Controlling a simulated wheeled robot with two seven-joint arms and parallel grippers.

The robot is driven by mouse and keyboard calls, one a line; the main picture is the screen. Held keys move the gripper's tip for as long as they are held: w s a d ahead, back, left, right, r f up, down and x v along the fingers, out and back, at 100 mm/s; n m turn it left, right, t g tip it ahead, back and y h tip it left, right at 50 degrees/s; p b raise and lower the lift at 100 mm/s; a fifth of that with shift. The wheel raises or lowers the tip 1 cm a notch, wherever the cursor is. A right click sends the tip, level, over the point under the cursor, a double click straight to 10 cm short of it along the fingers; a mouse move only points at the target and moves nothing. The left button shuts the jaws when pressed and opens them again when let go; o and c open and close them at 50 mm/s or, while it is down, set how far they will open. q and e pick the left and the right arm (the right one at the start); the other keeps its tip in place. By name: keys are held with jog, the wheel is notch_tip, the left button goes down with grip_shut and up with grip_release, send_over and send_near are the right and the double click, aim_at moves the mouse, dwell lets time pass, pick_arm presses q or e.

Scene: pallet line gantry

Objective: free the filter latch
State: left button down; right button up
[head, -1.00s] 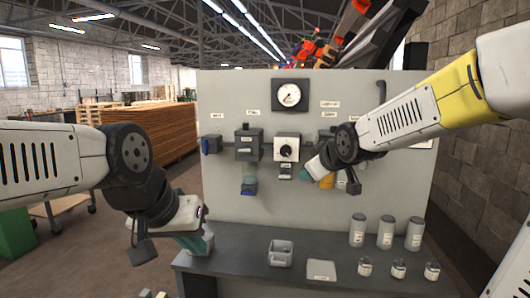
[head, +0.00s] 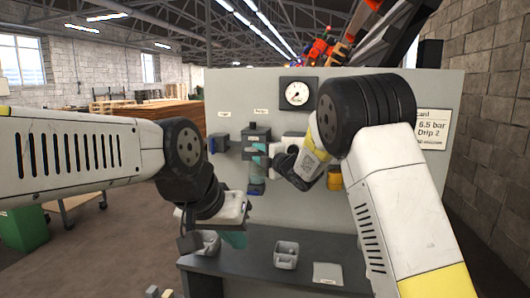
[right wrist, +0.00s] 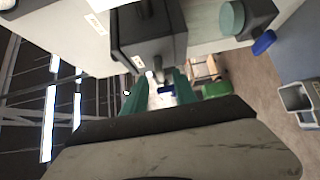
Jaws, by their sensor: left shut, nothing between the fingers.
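My left gripper (head: 234,238) is shut and empty, low in front of the panel.
A blue-handled inlet valve (head: 222,142) is left of the filter. A gauge (head: 297,93) is above, and an amber bowl (head: 335,179) is to the right. The shelf holds a grey bin (head: 286,256) and a pale plate (head: 327,273). Another bin (head: 208,242) is behind my left gripper.

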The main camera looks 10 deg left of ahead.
aim_at(253, 151)
jog(key=shift+x, duration=1.75)
jog(key=shift+c, duration=0.2)
grip_shut()
